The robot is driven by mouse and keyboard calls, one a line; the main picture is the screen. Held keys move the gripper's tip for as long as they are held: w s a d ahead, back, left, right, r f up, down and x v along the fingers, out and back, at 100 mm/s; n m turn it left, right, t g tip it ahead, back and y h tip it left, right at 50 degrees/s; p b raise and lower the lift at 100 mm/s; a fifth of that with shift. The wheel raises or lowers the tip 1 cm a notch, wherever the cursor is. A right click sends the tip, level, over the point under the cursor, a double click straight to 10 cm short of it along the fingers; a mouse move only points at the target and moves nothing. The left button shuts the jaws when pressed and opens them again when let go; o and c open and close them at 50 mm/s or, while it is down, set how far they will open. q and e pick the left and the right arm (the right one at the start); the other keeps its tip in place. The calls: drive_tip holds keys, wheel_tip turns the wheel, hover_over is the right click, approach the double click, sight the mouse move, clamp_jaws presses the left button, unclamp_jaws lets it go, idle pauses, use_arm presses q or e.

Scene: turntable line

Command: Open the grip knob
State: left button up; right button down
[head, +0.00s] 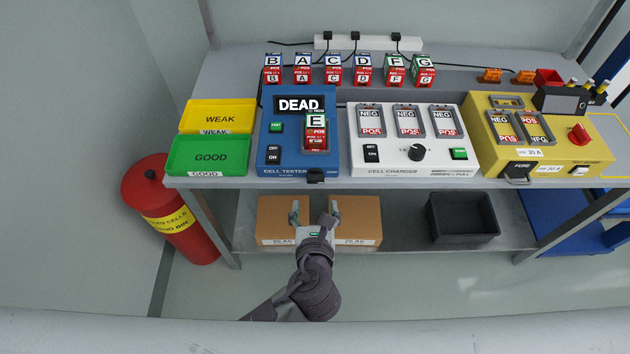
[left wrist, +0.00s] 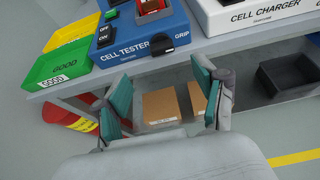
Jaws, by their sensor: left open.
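The grip knob (head: 315,176) is a small black knob on the front edge of the blue cell tester (head: 265,158). It also shows in the left wrist view (left wrist: 161,44), beside the word GRIP. The tester's display reads DEAD, and cell E (head: 316,132) sits in its slot. My left gripper (head: 314,210) is open and empty, in front of and below the knob, apart from it. In the left wrist view its two fingers (left wrist: 162,92) stand wide apart, with the knob beyond them. My right gripper is in neither view.
Green GOOD (head: 208,155) and yellow WEAK (head: 217,115) trays stand left of the tester, the white cell charger (head: 430,165) right of it. Cardboard boxes (head: 360,228) and a dark bin (head: 464,230) are on the lower shelf. A red bin (head: 180,215) stands at the left.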

sight(313, 181)
use_arm(q)
drive_tip(key=x, duration=1)
drive_tip(key=shift+w+d+f, duration=0.1)
drive_tip(key=shift+w+f, duration=0.15)
drive_tip(key=shift+w, duration=0.05)
drive_tip(key=c, duration=1.1)
drive_tip(key=shift+c, duration=0.2)
drive_tip(key=shift+n, duration=0.3)
drive_tip(key=shift+a+n+h+p, duration=0.2)
drive_tip(key=shift+n+h+p, duration=0.15)
drive_tip(key=shift+n+h, duration=0.3)
drive_tip(key=shift+a+f+n+h+b, duration=0.15)
drive_tip(key=shift+n+h+b, duration=0.5)
drive_tip(key=shift+n+h, duration=0.5)
drive_tip(key=shift+n, duration=0.3)
